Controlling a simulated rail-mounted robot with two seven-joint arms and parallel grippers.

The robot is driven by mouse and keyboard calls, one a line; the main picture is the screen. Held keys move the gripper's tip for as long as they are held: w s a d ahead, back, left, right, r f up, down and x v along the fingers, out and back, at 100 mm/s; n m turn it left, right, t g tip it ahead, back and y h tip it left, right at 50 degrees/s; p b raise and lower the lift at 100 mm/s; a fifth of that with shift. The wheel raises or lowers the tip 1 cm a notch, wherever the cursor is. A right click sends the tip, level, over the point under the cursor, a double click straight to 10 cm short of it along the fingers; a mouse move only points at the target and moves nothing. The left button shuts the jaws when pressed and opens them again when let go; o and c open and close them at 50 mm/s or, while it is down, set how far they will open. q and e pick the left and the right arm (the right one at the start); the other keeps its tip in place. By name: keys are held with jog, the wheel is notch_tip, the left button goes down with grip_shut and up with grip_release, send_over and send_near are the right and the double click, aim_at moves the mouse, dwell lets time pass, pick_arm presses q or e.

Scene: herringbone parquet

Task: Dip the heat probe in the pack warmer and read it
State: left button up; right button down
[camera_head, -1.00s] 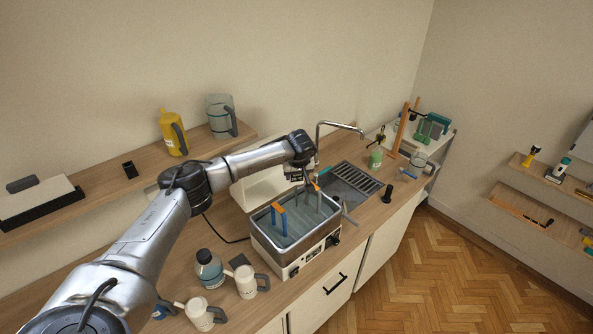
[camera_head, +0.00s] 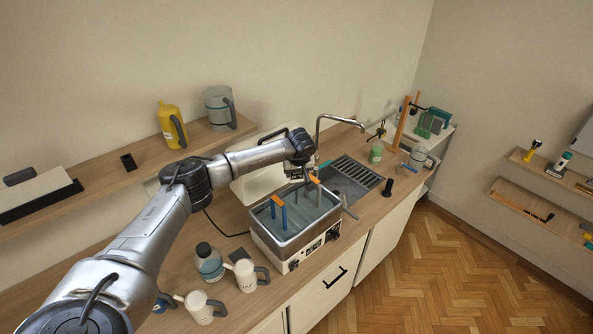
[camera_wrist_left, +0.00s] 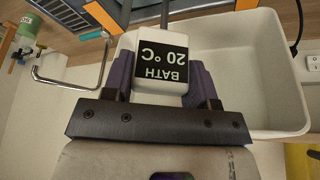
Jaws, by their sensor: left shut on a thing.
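My left gripper (camera_wrist_left: 160,85) is shut on the white head of the heat probe (camera_wrist_left: 163,62). The probe's black label reads "BATH 20 °C", upside down in the wrist view. Its thin dark shaft runs out of the top of that view. In the head view my left gripper (camera_head: 303,175) is above the back part of the pack warmer (camera_head: 313,246), a steel bath with a pale front. The bath holds bluish water and orange and blue-grey handles. The probe's tip is hidden, so I cannot tell how deep it is. My right gripper is out of view.
A white tub (camera_wrist_left: 262,75) stands behind the bath. A sink (camera_head: 352,183) with a tall tap (camera_head: 340,121) is to the right.

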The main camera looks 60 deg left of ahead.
aim_at(297, 182)
pick_arm(q)
jog(key=shift+f, duration=0.15)
dwell(0.4)
jog(key=shift+f+b, duration=2.3)
jog(key=shift+f, duration=1.2)
jog(key=shift+r, duration=0.15)
